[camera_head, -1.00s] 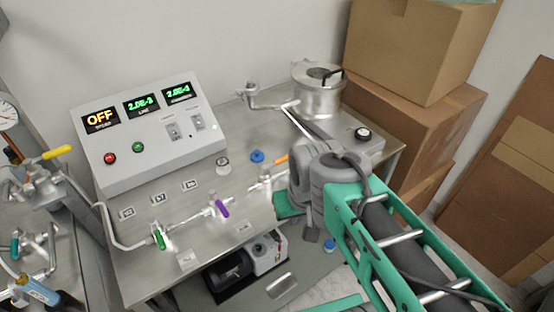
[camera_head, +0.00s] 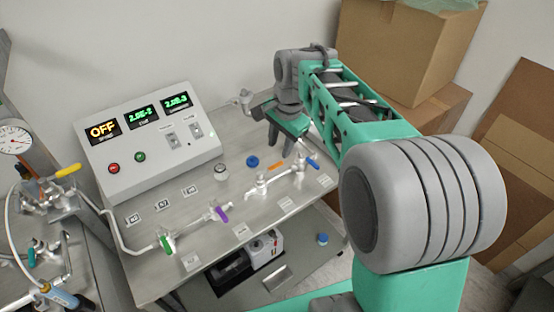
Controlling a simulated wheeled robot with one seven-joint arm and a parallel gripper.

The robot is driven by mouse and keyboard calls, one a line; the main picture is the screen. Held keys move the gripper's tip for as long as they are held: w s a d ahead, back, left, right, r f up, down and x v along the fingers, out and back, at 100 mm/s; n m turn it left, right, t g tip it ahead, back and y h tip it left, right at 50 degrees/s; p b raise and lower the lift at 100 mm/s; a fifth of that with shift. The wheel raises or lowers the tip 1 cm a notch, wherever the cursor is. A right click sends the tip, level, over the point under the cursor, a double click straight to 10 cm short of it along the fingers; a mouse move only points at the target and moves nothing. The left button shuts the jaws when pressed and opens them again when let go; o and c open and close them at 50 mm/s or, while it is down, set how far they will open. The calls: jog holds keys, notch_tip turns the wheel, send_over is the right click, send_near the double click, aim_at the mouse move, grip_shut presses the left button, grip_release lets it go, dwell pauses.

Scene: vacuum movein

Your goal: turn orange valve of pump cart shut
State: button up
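The orange valve handle (camera_head: 277,166) shows as a short bar just above the steel pipe line on the cart's bench top (camera_head: 235,180). It lies slanted, roughly along the pipe. My gripper (camera_head: 280,147) hangs just above and behind the orange handle, fingers pointing down. Two fingers show spread apart with nothing seen between them. The fingertips look close to the handle, but I cannot tell whether they touch it. A blue handle (camera_head: 313,163) is right of the orange one, and purple (camera_head: 221,214) and green (camera_head: 166,244) handles are further left on the line.
A control box (camera_head: 150,140) with an "OFF" display stands at the bench's back left. A blue knob (camera_head: 253,161) and a round gauge (camera_head: 221,170) sit in front of it. Cardboard boxes (camera_head: 405,50) are stacked behind my arm. Piping with a yellow handle (camera_head: 68,171) is at left.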

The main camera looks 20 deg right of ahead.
aim_at(276, 164)
jog(key=f, duration=0.2)
jog(key=w+f+m, duration=0.1)
jog(key=f, duration=0.2)
jog(key=f+m+p, duration=0.1)
jog(key=f, duration=0.1)
jog(key=shift+w+a+f, duration=0.2)
jog(key=shift+f, duration=0.2)
grip_shut()
dwell(1.1)
